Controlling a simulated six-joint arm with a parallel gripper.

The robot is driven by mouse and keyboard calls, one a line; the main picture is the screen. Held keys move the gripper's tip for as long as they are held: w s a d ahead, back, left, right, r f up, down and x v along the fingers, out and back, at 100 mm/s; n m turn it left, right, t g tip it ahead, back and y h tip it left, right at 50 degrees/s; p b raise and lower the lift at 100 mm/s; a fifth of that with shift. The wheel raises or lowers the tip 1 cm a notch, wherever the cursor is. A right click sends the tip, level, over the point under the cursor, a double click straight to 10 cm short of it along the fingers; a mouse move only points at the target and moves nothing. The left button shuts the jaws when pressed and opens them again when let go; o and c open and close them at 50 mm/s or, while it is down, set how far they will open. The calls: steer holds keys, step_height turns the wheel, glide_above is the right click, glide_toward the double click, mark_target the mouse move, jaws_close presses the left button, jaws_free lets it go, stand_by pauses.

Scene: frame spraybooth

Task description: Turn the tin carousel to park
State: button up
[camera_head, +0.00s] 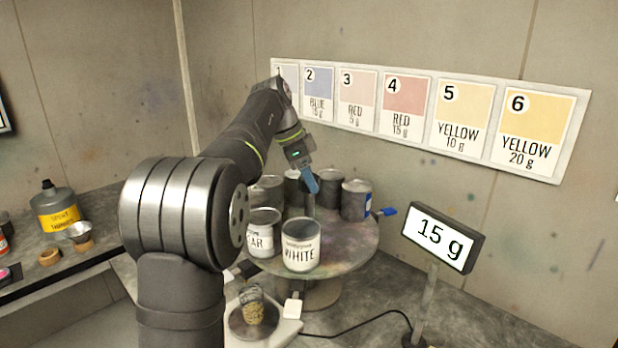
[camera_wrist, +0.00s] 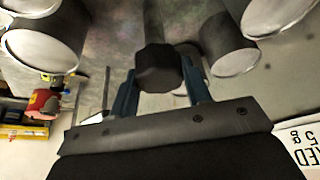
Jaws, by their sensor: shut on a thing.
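The tin carousel (camera_head: 350,245) is a round, paint-stained turntable on a short base. Several tins stand around its rim. The tin marked WHITE (camera_head: 300,255) is at the front, and a tin whose label reads "EAR" (camera_head: 262,240) is left of it. My gripper (camera_head: 311,182) is above the carousel's middle, with blue fingers pointing down. In the wrist view, my gripper (camera_wrist: 160,90) is shut on the dark faceted knob (camera_wrist: 158,68) atop the centre post. Any park mark is not visible.
A display reading 15 g (camera_head: 440,238) stands on a post at the right. A scale (camera_head: 262,325) with a small jar is in front of the carousel. A yellow-labelled can (camera_head: 56,210) stands on the left bench. A colour-card board (camera_head: 425,115) hangs behind.

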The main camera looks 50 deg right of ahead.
steer(key=m+g+y, duration=0.1)
steer(key=m, duration=0.3)
steer(key=shift+m+y, duration=0.7)
steer(key=shift+m, duration=1.2)
steer(key=shift+r+m+g, duration=0.1)
steer(key=shift+m+g, duration=0.2)
steer(key=o, duration=1.4)
